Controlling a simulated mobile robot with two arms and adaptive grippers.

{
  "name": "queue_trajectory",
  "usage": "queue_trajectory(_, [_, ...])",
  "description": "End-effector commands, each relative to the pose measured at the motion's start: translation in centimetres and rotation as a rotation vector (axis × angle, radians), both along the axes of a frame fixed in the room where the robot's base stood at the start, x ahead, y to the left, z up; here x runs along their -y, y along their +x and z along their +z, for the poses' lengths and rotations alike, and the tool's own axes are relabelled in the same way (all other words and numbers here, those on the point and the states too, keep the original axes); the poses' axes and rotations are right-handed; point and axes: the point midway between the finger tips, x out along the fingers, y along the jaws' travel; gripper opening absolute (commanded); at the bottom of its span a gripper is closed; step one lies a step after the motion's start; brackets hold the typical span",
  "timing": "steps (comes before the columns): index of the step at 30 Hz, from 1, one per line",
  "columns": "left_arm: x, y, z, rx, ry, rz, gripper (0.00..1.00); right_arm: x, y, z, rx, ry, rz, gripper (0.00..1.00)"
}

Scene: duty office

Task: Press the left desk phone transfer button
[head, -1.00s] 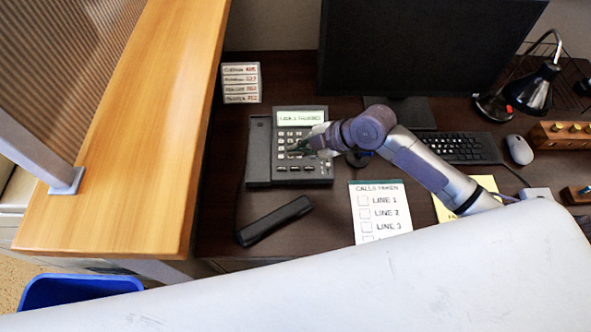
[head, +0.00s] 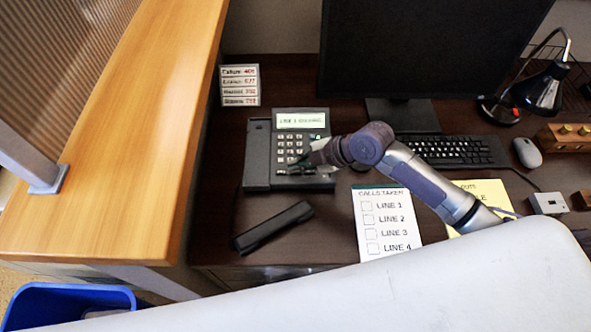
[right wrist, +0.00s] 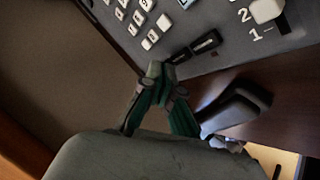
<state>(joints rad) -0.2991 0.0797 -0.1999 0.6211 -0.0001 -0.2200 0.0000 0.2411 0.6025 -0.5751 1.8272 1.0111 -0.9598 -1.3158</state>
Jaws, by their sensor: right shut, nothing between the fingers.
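The dark grey desk phone (head: 258,155) lies on the desk, with a lit display (head: 301,121) and a white keypad. Its handset (head: 273,227) lies off it on the desk. My right gripper (head: 287,169) is shut and empty over the lower part of the phone. My left gripper is not in view.
A calls-taken sheet (head: 387,222) lies right of the phone. A keyboard (head: 450,151), mouse (head: 527,152) and monitor (head: 420,60) stand further right and back. An extension card (head: 240,85) stands behind the phone. A wooden counter (head: 130,150) bounds the left side.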

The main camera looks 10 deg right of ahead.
Motion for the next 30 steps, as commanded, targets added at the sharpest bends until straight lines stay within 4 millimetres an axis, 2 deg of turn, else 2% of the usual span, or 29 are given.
queue_trajectory(23, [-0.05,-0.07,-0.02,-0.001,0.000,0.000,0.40,0.01,0.00,-0.01,0.000,0.000,0.000,0.00])
queue_trajectory(30, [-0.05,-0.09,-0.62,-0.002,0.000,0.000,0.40,-0.01,-0.02,-0.75,-0.001,0.000,0.001,0.00])
